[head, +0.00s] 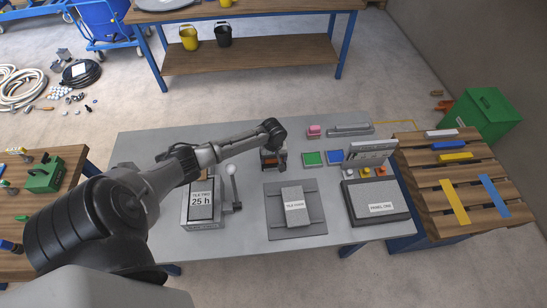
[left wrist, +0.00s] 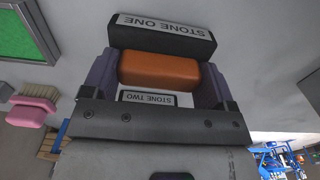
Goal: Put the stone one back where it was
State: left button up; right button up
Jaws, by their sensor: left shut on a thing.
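In the left wrist view, the fingers of my left gripper (left wrist: 157,85) are shut on an orange block (left wrist: 158,70). A dark block labelled STONE ONE (left wrist: 165,40) sits just beyond the orange one; I cannot tell whether the two are joined. A label STONE TWO (left wrist: 148,98) shows between the fingers, closer to the palm. Both labels read upside down. In the head view, my left gripper (head: 273,158) is low at the back middle of the grey table, left of the green square. The held block is small and partly hidden there. My right gripper is not in view.
On the grey table (head: 150,150) are a box labelled 25 h (head: 201,212), a grey slab on a mat (head: 295,206), a dark panel (head: 380,207), a green square (head: 313,158), a blue square (head: 334,157) and a pink brush (head: 314,130). A slatted wooden pallet (head: 440,170) stands right.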

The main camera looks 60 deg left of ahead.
pick_arm(q)
jog(key=shift+f, duration=0.15)
jog(key=o, duration=0.9)
jog(key=shift+c, duration=0.2)
notch_tip(320, 180, up, 12)
jog(key=f+p, duration=0.1)
jog(key=p, duration=0.1)
jog(key=s+d+f+m, duration=0.2)
jog(key=s+d+m, duration=0.15)
jog(key=d, duration=0.35)
jog(key=s+d+f+m+t, duration=0.1)
jog(key=s+d+m, duration=0.2)
jog(key=s+d, duration=0.3)
jog(key=s+d+f+m, duration=0.2)
jog(key=s+d+m, duration=0.15)
jog(key=d, duration=0.55)
jog(key=s+d+r+m+t, duration=0.2)
jog(key=s+d+r+m, duration=0.3)
jog(key=s+d+r, duration=0.2)
jog(key=shift+s+r+t, duration=0.3)
jog(key=shift+s, duration=0.7)
